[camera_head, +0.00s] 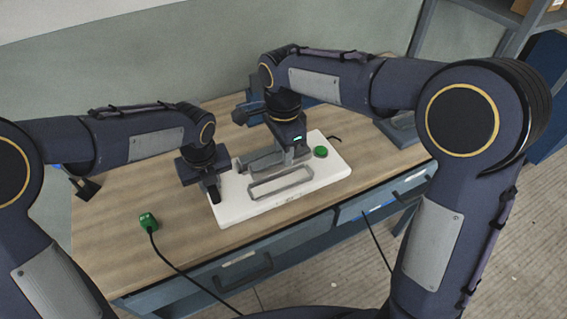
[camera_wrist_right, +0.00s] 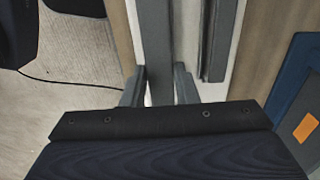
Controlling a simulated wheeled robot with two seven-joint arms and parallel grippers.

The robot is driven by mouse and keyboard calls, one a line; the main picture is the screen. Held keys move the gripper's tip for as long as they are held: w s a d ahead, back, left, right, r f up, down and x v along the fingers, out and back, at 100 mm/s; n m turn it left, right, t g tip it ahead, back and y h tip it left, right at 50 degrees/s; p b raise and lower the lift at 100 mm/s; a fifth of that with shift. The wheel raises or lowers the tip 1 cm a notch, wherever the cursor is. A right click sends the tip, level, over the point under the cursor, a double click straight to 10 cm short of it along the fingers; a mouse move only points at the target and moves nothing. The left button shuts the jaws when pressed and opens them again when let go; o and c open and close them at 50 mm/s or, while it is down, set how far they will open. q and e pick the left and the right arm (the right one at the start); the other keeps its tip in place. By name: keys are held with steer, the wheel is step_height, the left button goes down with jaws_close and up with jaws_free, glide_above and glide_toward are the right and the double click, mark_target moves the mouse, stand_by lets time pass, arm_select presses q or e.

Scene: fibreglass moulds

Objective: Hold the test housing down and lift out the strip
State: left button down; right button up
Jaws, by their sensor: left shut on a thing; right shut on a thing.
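The test housing (camera_head: 232,211) is a white slab lying flat on the table, with a grey rectangular frame (camera_head: 283,193) and a green round button (camera_head: 320,152) on top. My left gripper (camera_head: 214,192) is shut on the housing's left end. My right gripper (camera_head: 288,157) is above the housing's back half, shut on the grey strip (camera_head: 262,163). In the right wrist view the strip (camera_wrist_right: 155,35) runs between the two fingers (camera_wrist_right: 159,88), with white housing (camera_wrist_right: 189,30) beside it. Whether the strip is clear of its seat cannot be told.
A green block (camera_head: 148,222) with a black cable lies on the table at the front left. The wooden table top (camera_head: 185,240) is otherwise bare at the front left. Drawers with dark handles (camera_head: 245,275) are below the front edge. A shelf frame (camera_head: 425,30) stands at the back right.

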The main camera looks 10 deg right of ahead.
steer(key=shift+r, duration=1.6)
arm_select(q)
steer(key=c, duration=1.2)
jaws_free()
steer(key=shift+r, duration=0.1)
steer(key=r, duration=0.4)
steer(key=s+r, duration=0.1)
steer(key=r, duration=0.6)
steer(key=shift+s+d+r, duration=0.2)
steer(key=shift+d+r, duration=0.05)
steer(key=shift+r, duration=0.15)
arm_select(e)
steer(key=shift+f, duration=0.1)
